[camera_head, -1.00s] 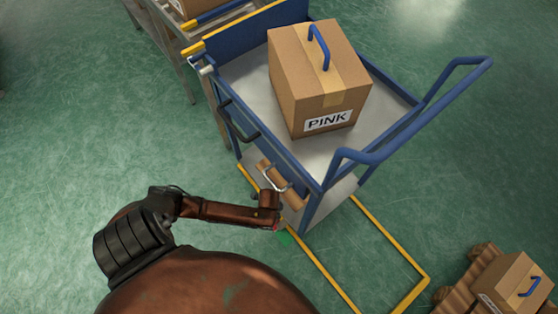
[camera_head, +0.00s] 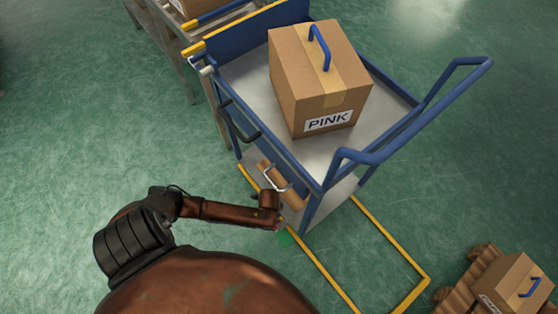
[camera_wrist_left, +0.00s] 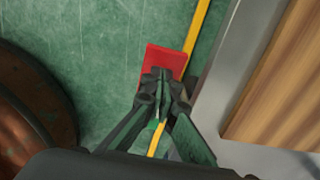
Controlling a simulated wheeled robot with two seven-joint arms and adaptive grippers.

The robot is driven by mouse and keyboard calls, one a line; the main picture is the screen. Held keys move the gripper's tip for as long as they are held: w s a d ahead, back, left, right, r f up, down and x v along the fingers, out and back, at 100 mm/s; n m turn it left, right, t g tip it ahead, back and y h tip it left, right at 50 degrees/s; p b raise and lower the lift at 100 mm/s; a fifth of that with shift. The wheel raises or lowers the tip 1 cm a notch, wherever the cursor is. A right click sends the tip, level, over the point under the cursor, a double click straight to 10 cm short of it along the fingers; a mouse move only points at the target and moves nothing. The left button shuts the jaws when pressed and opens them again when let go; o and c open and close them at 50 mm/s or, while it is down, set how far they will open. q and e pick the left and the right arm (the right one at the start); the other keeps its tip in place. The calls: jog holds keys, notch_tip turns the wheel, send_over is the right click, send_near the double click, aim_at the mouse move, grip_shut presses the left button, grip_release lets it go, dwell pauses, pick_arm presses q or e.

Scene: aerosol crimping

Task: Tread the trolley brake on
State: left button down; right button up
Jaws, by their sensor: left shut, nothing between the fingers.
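The blue trolley (camera_head: 292,178) stands in front of me with a grey deck. In the left wrist view a red pedal (camera_wrist_left: 165,59) lies low over the green floor, beside the yellow floor line. My left gripper (camera_wrist_left: 163,76) is shut and empty, its fingertips at the near edge of the red pedal; I cannot tell whether they touch. In the head view my left arm reaches the trolley's near bottom corner, and the fingers are mostly hidden. My right gripper is out of view.
A box marked PINK (camera_head: 320,85) sits on the trolley deck. A yellow floor outline (camera_head: 391,242) surrounds the trolley's base. A metal table (camera_head: 180,45) stands at the trolley's far end. Another box (camera_head: 512,285) on a wooden pallet is at lower right. Open floor lies left.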

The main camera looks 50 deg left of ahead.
aim_at(279, 228)
pick_arm(q)
jog(key=shift+f, duration=0.2)
jog(key=shift+f+b, duration=0.9)
jog(key=shift+f, duration=0.7)
